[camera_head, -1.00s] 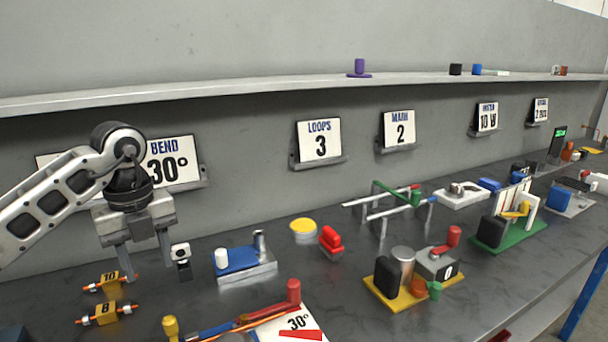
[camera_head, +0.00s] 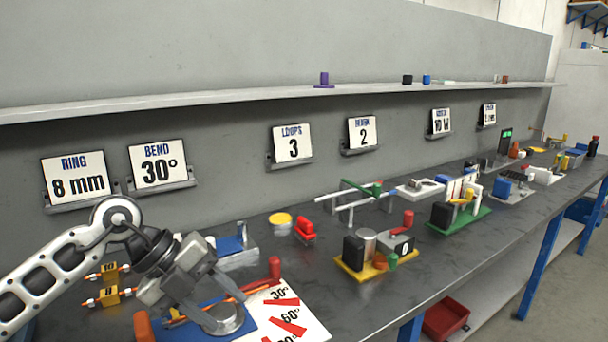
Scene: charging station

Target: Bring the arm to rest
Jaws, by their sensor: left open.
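My left arm comes in from the left edge, and its gripper (camera_head: 222,306) is open, tilted down to the right. Its fingers are over the blue bending fixture (camera_head: 245,332) with a grey round disc, near a white angle card (camera_head: 298,322) marked 30° and 60°. I see nothing held between the fingers, though the gripper body hides part of the fixture. A red peg (camera_head: 274,266) stands just beyond the fingers. I cannot tell whether the fingers touch the fixture. My right gripper is not in view.
A yellow-based fixture (camera_head: 376,268) and a green-based one (camera_head: 458,222) stand to the right. Bare bench lies right of the card.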

